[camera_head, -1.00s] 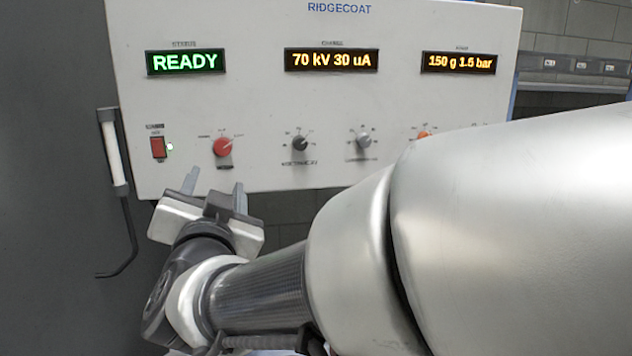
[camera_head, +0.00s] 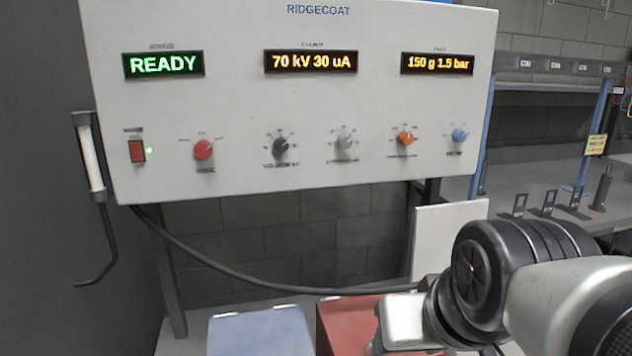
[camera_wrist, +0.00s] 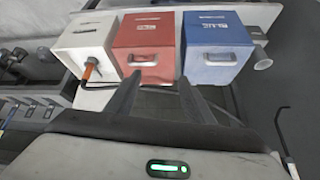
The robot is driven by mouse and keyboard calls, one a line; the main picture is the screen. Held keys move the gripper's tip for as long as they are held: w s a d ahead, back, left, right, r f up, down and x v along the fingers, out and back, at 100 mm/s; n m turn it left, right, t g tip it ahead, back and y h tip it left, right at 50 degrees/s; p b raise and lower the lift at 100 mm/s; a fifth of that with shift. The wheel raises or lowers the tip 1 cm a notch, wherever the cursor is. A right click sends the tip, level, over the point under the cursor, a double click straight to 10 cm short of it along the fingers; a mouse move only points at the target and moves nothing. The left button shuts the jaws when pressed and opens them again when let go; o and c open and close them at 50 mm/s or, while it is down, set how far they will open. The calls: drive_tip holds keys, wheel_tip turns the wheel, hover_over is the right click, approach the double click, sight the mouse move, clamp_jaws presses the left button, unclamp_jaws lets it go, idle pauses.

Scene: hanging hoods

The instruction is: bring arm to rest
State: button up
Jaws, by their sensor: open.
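My arm is folded into the lower right of the head view, and the pale gripper body (camera_head: 405,320) shows there in front of a red box. The fingers are hidden in that view. In the wrist view my gripper (camera_wrist: 160,76) is open, with two dark fingers apart and nothing between them. The fingers point toward the red box (camera_wrist: 150,48) and the blue box (camera_wrist: 218,45). I cannot tell how far they are from the boxes.
The Ridgecoat control panel (camera_head: 290,105) shows READY, with a red switch (camera_head: 137,151) and several knobs. A white box (camera_wrist: 86,50) stands beside the red one. A cable (camera_head: 230,268) hangs below the panel. A grey bench (camera_head: 545,220) stands at right.

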wheel_tip(320, 180, up, 19)
drive_tip(key=s+d+p, duration=0.2)
drive_tip(key=p, duration=1.8)
drive_tip(key=shift+s+g+h, duration=0.15)
drive_tip(key=shift+g+h, duration=0.15)
drive_tip(key=shift+g, duration=0.1)
drive_tip(key=c, duration=0.3)
drive_tip(key=shift+a, duration=0.2)
drive_tip(key=shift+c, duration=0.6)
